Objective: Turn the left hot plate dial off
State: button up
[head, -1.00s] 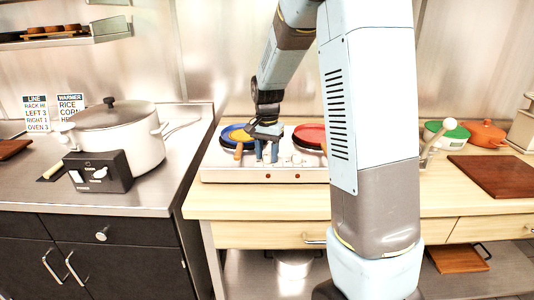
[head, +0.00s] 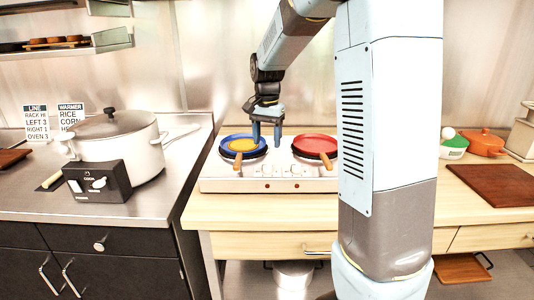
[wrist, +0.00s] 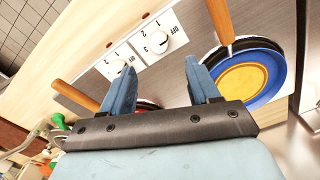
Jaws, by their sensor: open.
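The white hot plate (head: 225,183) stands on the wooden counter. Its left dial (wrist: 156,42), a white knob on a plate marked OFF, 1, 2 and 3, shows in the wrist view beside the blue pan (wrist: 262,100). The second dial (wrist: 115,67) sits left of it there. The left knob's exact pointer direction is hard to read. My gripper (head: 267,146) is open and empty, above the hot plate between the pans; its fingers also show in the wrist view (wrist: 160,67), apart from the left dial.
The blue pan with yellow food and the red pan (head: 315,145) sit on the hot plate, wooden handles toward the front. A large lidded pot (head: 115,145) and a black control box (head: 98,182) stand left. A brown board (head: 498,186) lies right.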

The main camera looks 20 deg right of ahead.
jog(key=shift+r, duration=2.35)
jog(key=s+r+n+t, duration=0.3)
jog(key=s+n+t, duration=0.2)
jog(key=s, duration=2.3)
jog(key=n, duration=0.3)
jog(key=shift+s+a+t, duration=0.2)
jog(key=shift+s+t, duration=0.1)
jog(key=shift+s, duration=0.05)
